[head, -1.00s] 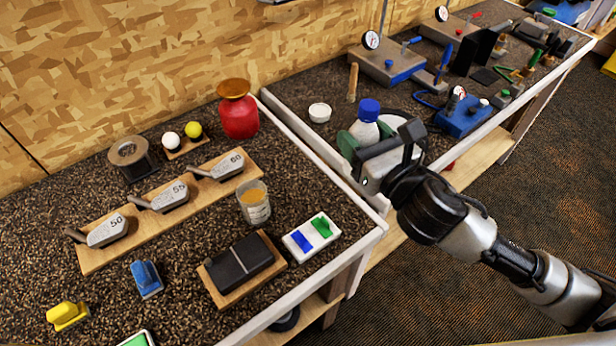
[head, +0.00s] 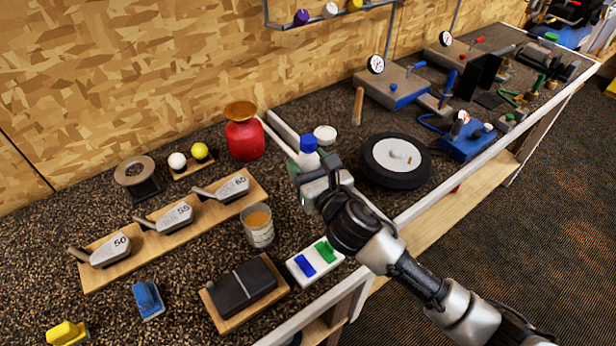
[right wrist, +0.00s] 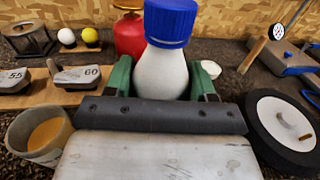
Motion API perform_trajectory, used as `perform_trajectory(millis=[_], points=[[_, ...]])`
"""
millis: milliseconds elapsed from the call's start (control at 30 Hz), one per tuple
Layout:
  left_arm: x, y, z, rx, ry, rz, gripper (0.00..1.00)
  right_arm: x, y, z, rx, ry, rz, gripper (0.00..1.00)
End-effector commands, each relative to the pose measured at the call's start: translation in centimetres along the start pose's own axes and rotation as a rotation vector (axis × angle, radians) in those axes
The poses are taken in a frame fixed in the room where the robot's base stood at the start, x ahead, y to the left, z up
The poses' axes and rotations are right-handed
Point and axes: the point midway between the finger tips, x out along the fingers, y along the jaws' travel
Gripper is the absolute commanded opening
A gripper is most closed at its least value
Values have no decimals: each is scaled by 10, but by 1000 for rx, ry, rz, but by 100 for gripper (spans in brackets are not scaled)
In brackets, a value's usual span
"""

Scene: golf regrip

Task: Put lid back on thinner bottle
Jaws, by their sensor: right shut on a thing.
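A white bottle with a blue cap on top (head: 308,145) is in my right gripper (head: 306,172), near the seam between the two benches. In the right wrist view the green fingers (right wrist: 163,82) stand on both sides of the white bottle body (right wrist: 161,75), shut on it, and the bottle looks upright. The blue cap (right wrist: 170,22) sits on its neck; I cannot tell how tight. The bottle's base is hidden by the gripper, so I cannot tell whether it touches anything. My left gripper is not in view.
A red container with a funnel-like top (head: 245,138) stands behind left. A white tub (head: 324,134) is behind the bottle, and a black wheel (head: 396,160) lies to the right. A cup of orange liquid (head: 258,228) and a wooden rack of club heads (head: 150,250) are left.

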Motion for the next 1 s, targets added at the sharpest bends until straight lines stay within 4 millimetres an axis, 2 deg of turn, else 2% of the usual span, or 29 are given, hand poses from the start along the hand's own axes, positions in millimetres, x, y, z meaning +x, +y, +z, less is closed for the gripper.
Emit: perform_trajectory(millis=[100, 300, 400, 800, 833, 1000], points=[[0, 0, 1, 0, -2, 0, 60, 0, 0, -2, 1, 1, 0, 0], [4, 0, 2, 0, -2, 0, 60, -1, 1, -32, 6, 4, 0, 0], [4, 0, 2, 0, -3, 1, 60, -1, 0, -40, 3, 2, 1, 0], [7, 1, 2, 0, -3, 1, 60, -1, 0, -44, 0, 1, 1, 0], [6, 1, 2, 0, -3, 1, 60, -1, 0, -44, -1, 1, 1, 58], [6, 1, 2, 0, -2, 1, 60, -1, 0, -43, 0, 1, 1, 80]])
